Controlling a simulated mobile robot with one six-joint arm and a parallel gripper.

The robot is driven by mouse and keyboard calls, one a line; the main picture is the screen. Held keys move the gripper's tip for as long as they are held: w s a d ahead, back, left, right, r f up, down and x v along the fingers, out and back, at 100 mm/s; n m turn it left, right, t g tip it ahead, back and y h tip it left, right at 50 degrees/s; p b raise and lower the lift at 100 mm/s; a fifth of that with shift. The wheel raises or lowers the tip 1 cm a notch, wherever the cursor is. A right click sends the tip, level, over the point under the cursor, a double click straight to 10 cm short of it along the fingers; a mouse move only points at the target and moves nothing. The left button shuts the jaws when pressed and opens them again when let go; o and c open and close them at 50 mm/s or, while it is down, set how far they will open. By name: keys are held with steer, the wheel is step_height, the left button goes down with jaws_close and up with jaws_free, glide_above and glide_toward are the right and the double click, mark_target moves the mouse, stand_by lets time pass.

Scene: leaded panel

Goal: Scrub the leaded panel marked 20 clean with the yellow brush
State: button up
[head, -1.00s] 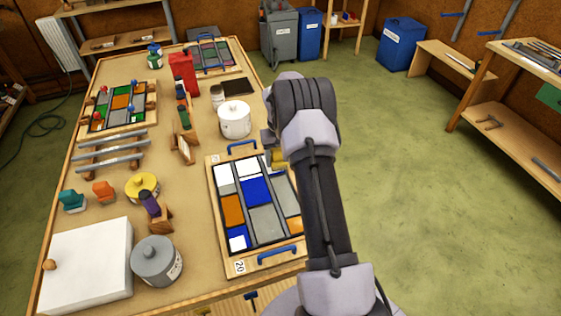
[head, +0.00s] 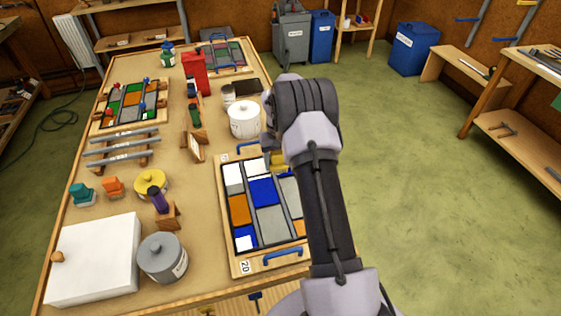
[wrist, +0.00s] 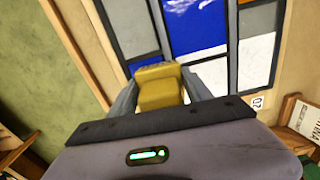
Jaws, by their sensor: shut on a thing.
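The leaded panel marked 20 (head: 231,238) lies on the table in a wooden frame, with blue, orange, grey and white panes between dark strips. Its 20 tag (head: 244,267) is at the near left corner. White, uneven patches show on some panes, including beside blue glass in the wrist view (wrist: 200,28). The yellow brush (wrist: 158,85) is between the fingers of my gripper (wrist: 163,96), which is shut on it. In the head view the brush (head: 281,159) is over the panel's far end, partly hidden by my arm. I cannot tell whether it touches the glass.
Blue handles (head: 283,257) stand at the panel's ends. Open green floor (head: 420,190) lies right of the table.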

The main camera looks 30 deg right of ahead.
steer(key=shift+w+a, duration=0.2)
steer(key=shift+a, duration=0.4)
steer(key=shift+w+a, duration=0.2)
steer(key=shift+a, duration=0.35)
steer(key=shift+w+a, duration=0.25)
steer(key=shift+a, duration=0.5)
steer(key=shift+w+a, duration=0.2)
steer(key=shift+a, duration=0.5)
steer(key=shift+w+a+b, duration=0.2)
steer(key=shift+w+a, duration=0.05)
steer(key=shift+a, duration=0.45)
steer(key=shift+w+a+b, duration=0.15)
steer(key=shift+w+a, duration=0.1)
steer(key=shift+a, duration=0.45)
steer(key=shift+w+a, duration=0.25)
steer(key=shift+a, duration=0.5)
steer(key=shift+w+a, duration=0.25)
steer(key=shift+a, duration=0.45)
steer(key=shift+w+a, duration=0.3)
steer(key=shift+a, duration=0.4)
steer(key=shift+w+a, duration=0.25)
steer(key=shift+a, duration=0.45)
